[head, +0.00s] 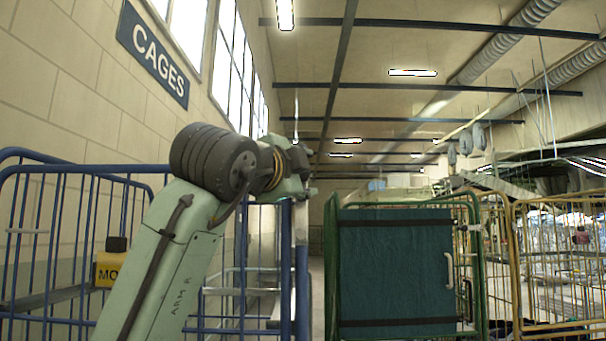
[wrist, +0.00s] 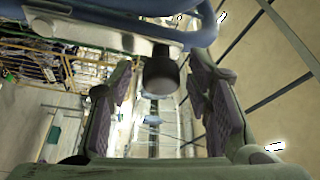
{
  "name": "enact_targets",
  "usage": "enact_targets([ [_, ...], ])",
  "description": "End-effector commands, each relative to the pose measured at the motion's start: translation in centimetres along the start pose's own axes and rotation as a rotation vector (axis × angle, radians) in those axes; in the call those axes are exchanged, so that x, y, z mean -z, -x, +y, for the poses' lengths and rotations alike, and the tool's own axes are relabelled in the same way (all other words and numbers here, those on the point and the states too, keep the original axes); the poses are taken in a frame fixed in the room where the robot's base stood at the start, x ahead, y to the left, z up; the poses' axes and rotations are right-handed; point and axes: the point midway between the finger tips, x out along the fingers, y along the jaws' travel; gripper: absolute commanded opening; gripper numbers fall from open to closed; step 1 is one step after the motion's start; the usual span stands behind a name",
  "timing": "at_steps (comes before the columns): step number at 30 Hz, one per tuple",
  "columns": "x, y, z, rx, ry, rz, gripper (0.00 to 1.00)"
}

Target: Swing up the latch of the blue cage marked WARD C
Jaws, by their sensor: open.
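A blue cage (head: 302,290) of tubes stands at the left and centre of the head view, partly behind my arm. No WARD C marking is readable. In the wrist view a blue tube (wrist: 100,25) crosses the top, with a pale metal bar (wrist: 85,33) along it. A black knob (wrist: 162,76) sits at the bar's end. My gripper (wrist: 160,88) is open, with one finger on each side of the knob and a visible gap to both. In the head view my gripper (head: 296,165) is at the blue post's top, its fingers mostly hidden.
A green cage (head: 333,250) with a dark green panel (head: 395,270) stands right of the blue one. A yellow cage (head: 513,260) is further right. A CAGES sign (head: 153,52) hangs on the wall.

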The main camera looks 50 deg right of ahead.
Motion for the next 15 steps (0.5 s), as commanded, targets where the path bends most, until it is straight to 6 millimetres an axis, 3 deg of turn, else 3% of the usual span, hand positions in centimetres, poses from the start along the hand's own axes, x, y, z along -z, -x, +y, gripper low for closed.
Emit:
enact_targets([
  [15, 0.0, 9.6, -0.1, 0.003, -0.001, 0.000, 0.45],
])
